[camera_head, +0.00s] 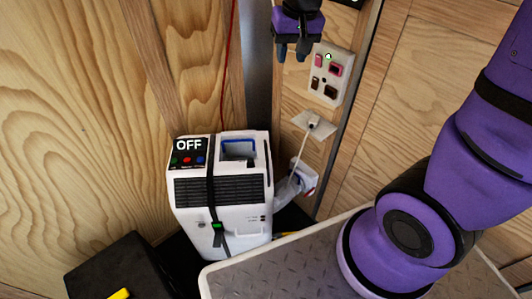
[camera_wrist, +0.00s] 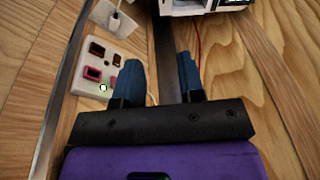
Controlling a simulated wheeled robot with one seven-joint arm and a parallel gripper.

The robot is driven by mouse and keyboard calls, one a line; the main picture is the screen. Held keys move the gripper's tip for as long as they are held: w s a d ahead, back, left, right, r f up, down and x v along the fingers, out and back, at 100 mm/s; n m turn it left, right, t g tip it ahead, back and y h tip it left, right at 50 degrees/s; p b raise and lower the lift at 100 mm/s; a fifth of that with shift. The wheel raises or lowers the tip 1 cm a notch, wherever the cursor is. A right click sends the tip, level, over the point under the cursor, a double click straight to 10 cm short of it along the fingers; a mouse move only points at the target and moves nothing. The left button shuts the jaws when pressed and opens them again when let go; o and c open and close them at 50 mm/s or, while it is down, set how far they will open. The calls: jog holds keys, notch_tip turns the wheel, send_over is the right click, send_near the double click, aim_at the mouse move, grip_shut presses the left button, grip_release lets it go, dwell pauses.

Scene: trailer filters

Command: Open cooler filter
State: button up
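The white cooler (camera_head: 233,225) stands on the floor in the corner in the head view. It has a black grille across its front, a black strap down the middle, an "OFF" panel on top and a blue-edged recess (camera_head: 238,149) at its top. No separate filter can be made out. Part of the cooler shows at the top edge of the wrist view (camera_wrist: 195,7). My gripper (camera_head: 292,52) is above the cooler and to its right, apart from it. In the wrist view its blue fingers (camera_wrist: 161,75) are spread with nothing between them.
A switch panel (camera_head: 330,74) is on the wall beside my gripper, with a white plug and cord (camera_head: 314,124) below it. A red cord (camera_head: 228,60) hangs behind the cooler. A black box (camera_head: 120,268) stands at left; a grey metal-plate surface (camera_head: 285,275) is at front.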

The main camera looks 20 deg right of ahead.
jog(key=w+a+f+g+h, duration=0.1)
jog(key=w+a+f, duration=0.15)
jog(key=f, duration=0.35)
jog(key=w+a+f+g, duration=0.1)
jog(key=w+f, duration=0.3)
jog(key=f, duration=0.3)
jog(key=m+h, duration=0.1)
jog(key=h, duration=0.1)
send_near(267, 156)
jog(key=shift+g, duration=0.4)
jog(key=x, duration=0.8)
jog(key=shift+w+f, duration=0.2)
jog(key=shift+w, duration=0.2)
grip_shut()
